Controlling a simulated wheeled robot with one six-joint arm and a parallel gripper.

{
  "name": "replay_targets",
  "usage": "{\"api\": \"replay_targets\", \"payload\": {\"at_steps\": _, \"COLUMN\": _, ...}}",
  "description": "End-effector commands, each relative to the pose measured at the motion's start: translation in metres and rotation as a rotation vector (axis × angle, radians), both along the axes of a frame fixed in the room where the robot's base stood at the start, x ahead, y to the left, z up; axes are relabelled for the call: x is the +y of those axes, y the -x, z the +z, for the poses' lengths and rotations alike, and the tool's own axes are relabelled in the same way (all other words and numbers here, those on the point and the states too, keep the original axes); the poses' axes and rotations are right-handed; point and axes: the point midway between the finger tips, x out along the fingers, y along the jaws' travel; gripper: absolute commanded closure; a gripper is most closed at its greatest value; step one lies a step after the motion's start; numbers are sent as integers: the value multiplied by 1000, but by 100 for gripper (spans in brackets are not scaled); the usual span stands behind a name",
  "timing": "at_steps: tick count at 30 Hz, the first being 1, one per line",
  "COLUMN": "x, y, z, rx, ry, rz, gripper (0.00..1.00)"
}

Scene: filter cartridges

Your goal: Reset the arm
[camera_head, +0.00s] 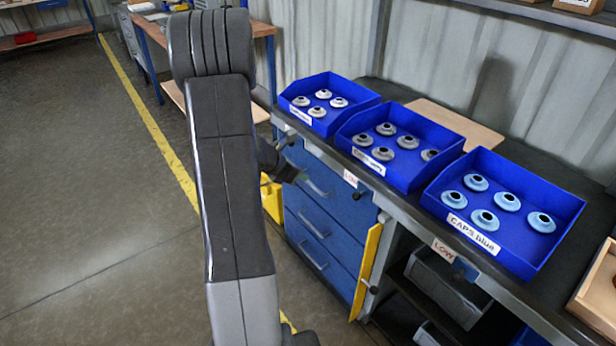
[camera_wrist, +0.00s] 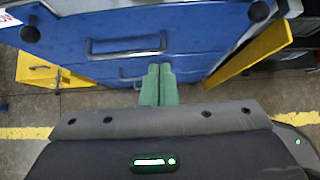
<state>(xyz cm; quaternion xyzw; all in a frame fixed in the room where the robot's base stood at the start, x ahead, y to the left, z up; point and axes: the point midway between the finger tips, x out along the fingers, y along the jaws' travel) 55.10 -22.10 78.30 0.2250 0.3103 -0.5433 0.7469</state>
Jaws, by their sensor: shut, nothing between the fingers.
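My gripper shows in the wrist view as two green fingers (camera_wrist: 159,72), shut against each other with nothing between them.
Three blue bins stand on the dark workbench: light blue caps (camera_head: 485,219) in the nearest bin (camera_head: 520,255), grey caps in the middle bin (camera_head: 440,120) and the far bin (camera_head: 355,88). A yellow panel (camera_head: 366,270) juts by the drawers (camera_head: 320,225). Floor at left (camera_head: 90,220) is clear.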

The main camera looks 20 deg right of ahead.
Motion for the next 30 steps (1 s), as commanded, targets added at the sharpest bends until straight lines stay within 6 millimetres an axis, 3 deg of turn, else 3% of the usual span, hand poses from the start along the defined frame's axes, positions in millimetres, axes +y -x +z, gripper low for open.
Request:
{"api": "replay_targets", "payload": {"at_steps": 16, "x": -1, "y": 0, "z": -2, "rx": 2, "ry": -1, "rz": -1, "gripper": 100}}
{"api": "replay_targets", "payload": {"at_steps": 30, "x": -57, "y": -17, "z": -61, "rx": 3, "ry": -1, "rz": -2, "gripper": 100}}
